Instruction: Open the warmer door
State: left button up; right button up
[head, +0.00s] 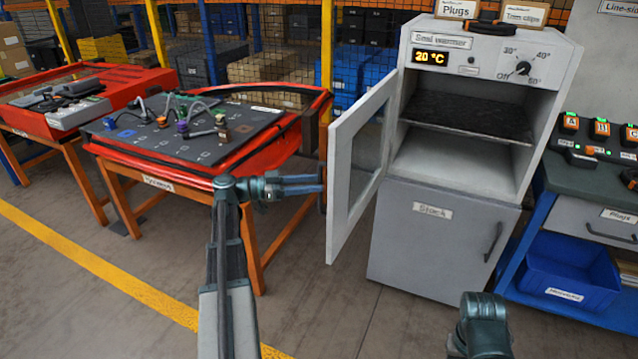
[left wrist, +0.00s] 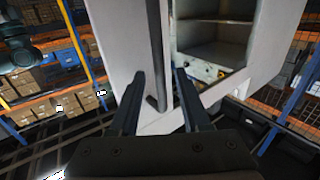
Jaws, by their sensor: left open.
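The warmer (head: 432,170) is a grey-white cabinet with a 20 °C display and a dial. Its windowed door (head: 343,190) stands wide open, swung out to the left, and the inside with a dark shelf (head: 470,116) is visible. My left gripper (head: 320,184) is at the outer face of the door. In the left wrist view its open fingers (left wrist: 159,76) point at the door, with a dark upright bar (left wrist: 158,102), seemingly the handle, between them; contact cannot be told. My right arm shows at the bottom edge, but its fingers are out of view.
The warmer stands on a grey Stock cabinet (head: 440,240). Left is an orange-legged table (head: 200,160) with a dark board and cables. Right is a workbench (head: 590,190) with a blue bin (head: 565,275). Floor in front of the door is clear.

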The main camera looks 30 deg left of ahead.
pick_arm(q)
jog(key=v, duration=1.1)
jog(key=shift+s+a, duration=0.1)
jog(key=shift+a, duration=0.05)
